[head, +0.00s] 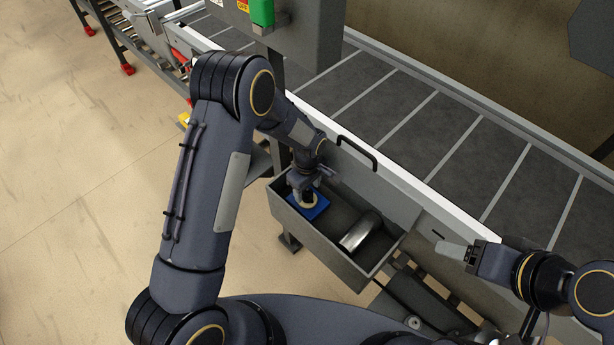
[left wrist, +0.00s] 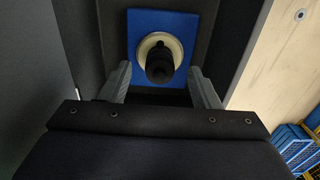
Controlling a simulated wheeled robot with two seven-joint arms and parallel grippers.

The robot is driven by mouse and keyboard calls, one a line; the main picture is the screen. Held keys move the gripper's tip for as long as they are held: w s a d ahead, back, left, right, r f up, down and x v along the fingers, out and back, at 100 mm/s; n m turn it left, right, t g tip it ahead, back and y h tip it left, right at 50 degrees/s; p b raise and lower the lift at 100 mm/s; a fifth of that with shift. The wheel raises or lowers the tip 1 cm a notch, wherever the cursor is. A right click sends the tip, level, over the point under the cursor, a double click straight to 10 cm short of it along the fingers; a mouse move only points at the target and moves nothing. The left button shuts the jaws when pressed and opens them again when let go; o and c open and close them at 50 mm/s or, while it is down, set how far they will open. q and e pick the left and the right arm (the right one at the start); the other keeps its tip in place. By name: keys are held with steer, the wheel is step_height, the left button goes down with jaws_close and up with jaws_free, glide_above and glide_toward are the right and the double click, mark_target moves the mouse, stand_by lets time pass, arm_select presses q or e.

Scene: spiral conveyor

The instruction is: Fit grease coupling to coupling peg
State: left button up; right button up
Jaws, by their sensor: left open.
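A blue square plate (head: 318,212) lies in the left part of a grey bin. In the left wrist view the plate (left wrist: 185,28) carries a cream round ring (left wrist: 147,44) with a black cylindrical piece (left wrist: 159,66) standing at its middle. I cannot tell whether this black piece is the grease coupling or the coupling peg. My left gripper (head: 309,188) reaches down over it, open. In the left wrist view its fingers stand on either side of the black piece, apart from it. My right gripper (head: 458,250) hangs at the right, outside the bin; its finger gap is not clear.
The grey bin (head: 318,247) also holds a shiny metal cylinder (head: 359,232), lying tilted on the right. A black handle (head: 357,150) is on the panel behind. The conveyor belt (head: 440,135) runs beyond its white edge. A post with a green box (head: 262,12) stands behind my left arm.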

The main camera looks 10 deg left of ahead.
mark_target(308, 192)
arm_select(q)
steer(key=shift+f, duration=1.1)
steer(key=c, duration=1.2)
steer(key=shift+r+p, duration=0.6)
steer(key=shift+r, duration=1)
jaws_close()
steer(key=shift+r, duration=0.1)
steer(key=shift+r+p, duration=0.9)
steer(key=shift+r, duration=1)
